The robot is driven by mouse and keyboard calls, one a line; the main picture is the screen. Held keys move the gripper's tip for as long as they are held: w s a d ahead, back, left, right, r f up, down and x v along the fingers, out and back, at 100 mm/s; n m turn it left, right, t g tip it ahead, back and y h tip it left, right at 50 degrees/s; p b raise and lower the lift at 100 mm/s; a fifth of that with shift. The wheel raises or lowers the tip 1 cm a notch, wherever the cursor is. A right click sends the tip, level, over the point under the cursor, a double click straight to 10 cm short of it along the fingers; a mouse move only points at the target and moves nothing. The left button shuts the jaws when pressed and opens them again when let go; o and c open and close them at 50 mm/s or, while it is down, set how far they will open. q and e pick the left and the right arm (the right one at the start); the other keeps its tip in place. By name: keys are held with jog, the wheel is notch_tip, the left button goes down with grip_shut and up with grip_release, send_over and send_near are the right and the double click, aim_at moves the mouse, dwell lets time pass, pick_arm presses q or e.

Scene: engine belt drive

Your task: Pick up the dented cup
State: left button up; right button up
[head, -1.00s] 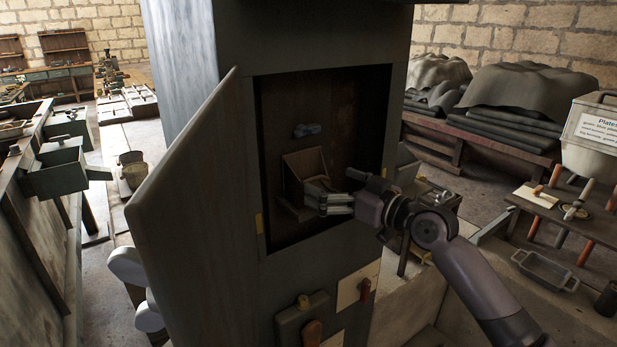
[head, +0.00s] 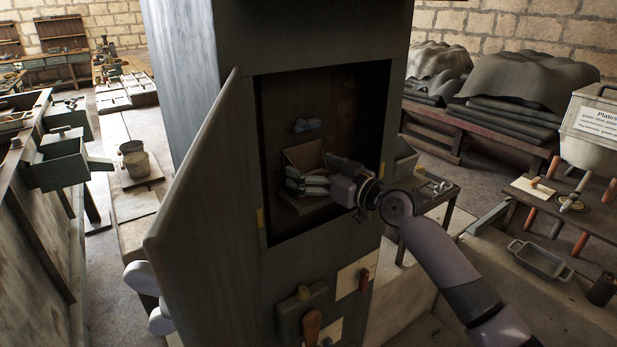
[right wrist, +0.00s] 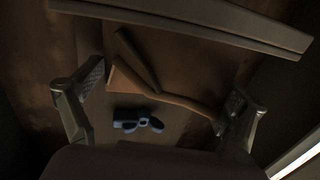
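I cannot pick out a dented cup for certain. A small dark cup-shaped vessel (head: 602,290) stands at the far right edge. My right gripper (head: 308,183) reaches into the open dark compartment. In the right wrist view its fingers (right wrist: 160,108) are spread wide. An angled brown wooden piece (right wrist: 150,85) shows between them, and I see no grip on it. Part of this piece (head: 304,157) shows in the head view.
A grey door (head: 195,190) stands open left of the compartment. The compartment walls lie close around my right gripper. A small bluish fitting (head: 307,125) is on its back wall, also visible in the wrist view (right wrist: 138,121). A metal tray (head: 540,260) lies at right.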

jog(key=c, duration=0.9)
jog(key=shift+c, duration=0.3)
jog(key=shift+r, duration=0.1)
